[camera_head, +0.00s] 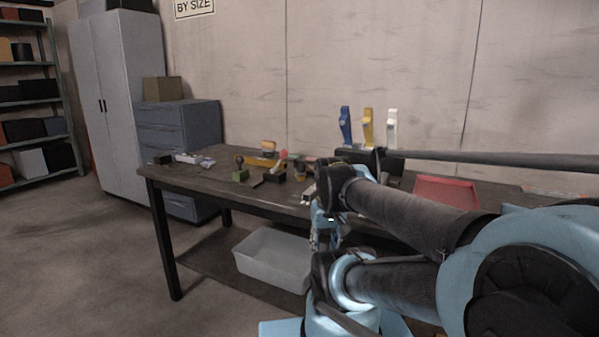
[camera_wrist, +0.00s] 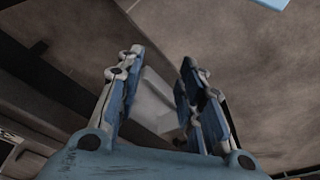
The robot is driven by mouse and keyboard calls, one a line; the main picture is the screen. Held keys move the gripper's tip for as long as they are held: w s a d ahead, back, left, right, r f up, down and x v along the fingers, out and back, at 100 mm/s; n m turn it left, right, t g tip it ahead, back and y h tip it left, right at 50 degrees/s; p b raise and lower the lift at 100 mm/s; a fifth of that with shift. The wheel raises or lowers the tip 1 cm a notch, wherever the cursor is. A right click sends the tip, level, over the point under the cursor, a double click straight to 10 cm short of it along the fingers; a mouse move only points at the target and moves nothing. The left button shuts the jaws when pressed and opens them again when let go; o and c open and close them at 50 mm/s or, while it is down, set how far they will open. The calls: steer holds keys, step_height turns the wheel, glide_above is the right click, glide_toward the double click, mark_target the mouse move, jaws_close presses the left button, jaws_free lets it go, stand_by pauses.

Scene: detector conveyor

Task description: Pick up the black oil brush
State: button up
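I cannot pick out the black oil brush for certain. Several small dark items lie on the workbench (camera_head: 215,178) in the head view. One is a dark block with a thin dark handle-like part (camera_head: 273,175), near the middle of the bench. My gripper (camera_wrist: 162,60) shows in the wrist view with its two blue-grey fingers apart and nothing between them. Beyond the fingers are the floor and the pale bin (camera_wrist: 155,100). In the head view my arm covers the bench's front middle, and the gripper is mostly hidden behind it. No brush shows in the wrist view.
A green block (camera_head: 240,176), a yellow item (camera_head: 262,162) and other small parts crowd the bench's middle. Blue, yellow and white upright tools (camera_head: 367,127) stand at the back. A red tray (camera_head: 447,192) is on the right. The translucent bin (camera_head: 272,258) is under the bench.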

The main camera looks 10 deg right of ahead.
steer(key=w+r, duration=1.9)
steer(key=w+r+n, duration=0.1)
steer(key=w+r, duration=0.4)
steer(key=w, duration=0.6)
steer(key=w+r+n, duration=0.1)
steer(key=w+r, duration=0.4)
steer(key=w, duration=0.7)
glide_above(300, 160)
steer(key=shift+g, duration=0.4)
step_height(300, 160, down, 11)
steer(key=shift+s+d+r, duration=0.1)
steer(key=shift+d+r, duration=0.05)
steer(key=shift+w+a+f, duration=0.1)
steer(key=shift+w+f, duration=0.05)
steer(key=shift+f, duration=1.45)
steer(key=shift+w+a+f, duration=0.1)
steer(key=shift+w+f, duration=0.05)
steer(key=shift+f, duration=1.4)
steer(key=shift+f, duration=0.25)
jaws_close()
